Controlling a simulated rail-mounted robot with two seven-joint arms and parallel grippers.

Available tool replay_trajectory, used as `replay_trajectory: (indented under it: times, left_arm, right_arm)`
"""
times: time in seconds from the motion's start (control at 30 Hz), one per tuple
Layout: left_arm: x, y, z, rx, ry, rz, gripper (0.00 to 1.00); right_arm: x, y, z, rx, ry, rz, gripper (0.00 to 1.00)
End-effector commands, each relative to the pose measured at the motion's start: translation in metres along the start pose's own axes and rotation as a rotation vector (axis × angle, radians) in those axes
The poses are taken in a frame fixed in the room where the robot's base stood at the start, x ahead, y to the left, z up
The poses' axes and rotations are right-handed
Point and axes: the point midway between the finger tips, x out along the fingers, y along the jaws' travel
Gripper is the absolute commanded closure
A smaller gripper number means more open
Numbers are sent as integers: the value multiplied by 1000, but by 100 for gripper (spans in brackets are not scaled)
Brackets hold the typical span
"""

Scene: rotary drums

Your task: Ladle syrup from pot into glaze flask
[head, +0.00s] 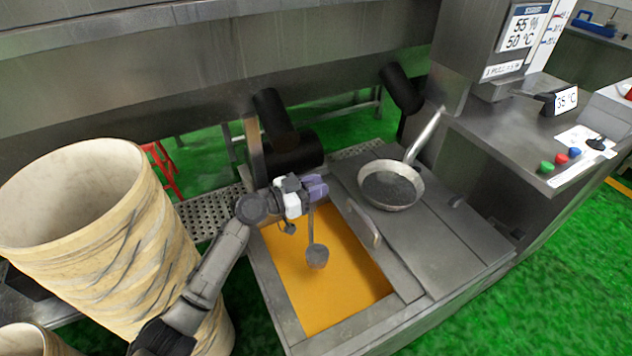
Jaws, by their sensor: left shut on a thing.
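The syrup pot (340,290) is a rectangular steel tank with orange-yellow syrup, its right part covered by a steel lid with a handle. My left gripper (318,188), with purple fingers, is over the tank's back edge. It is shut on the handle of a grey ladle (317,256). The ladle hangs down over the syrup with its bowl lowest; I cannot tell whether the bowl touches the surface. I cannot make out a glaze flask. My right gripper is not in view.
A steel pan (391,186) with dark contents rests on the lid. A tall tan drum (90,240) stands at left, close to my left arm. A control console (545,150) with coloured buttons and temperature displays is at right. Green floor (590,230) lies around.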

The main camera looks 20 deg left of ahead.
Motion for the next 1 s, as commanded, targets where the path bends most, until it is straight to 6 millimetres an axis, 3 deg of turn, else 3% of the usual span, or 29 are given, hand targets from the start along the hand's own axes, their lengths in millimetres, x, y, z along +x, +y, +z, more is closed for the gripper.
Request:
replay_trajectory:
  times: [0.3,1.0]
  left_arm:
    - [0,0,42,0,0,0,100]
    - [0,0,113,0,2,0,100]
  right_arm:
    - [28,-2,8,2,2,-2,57]
    - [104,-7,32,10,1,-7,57]
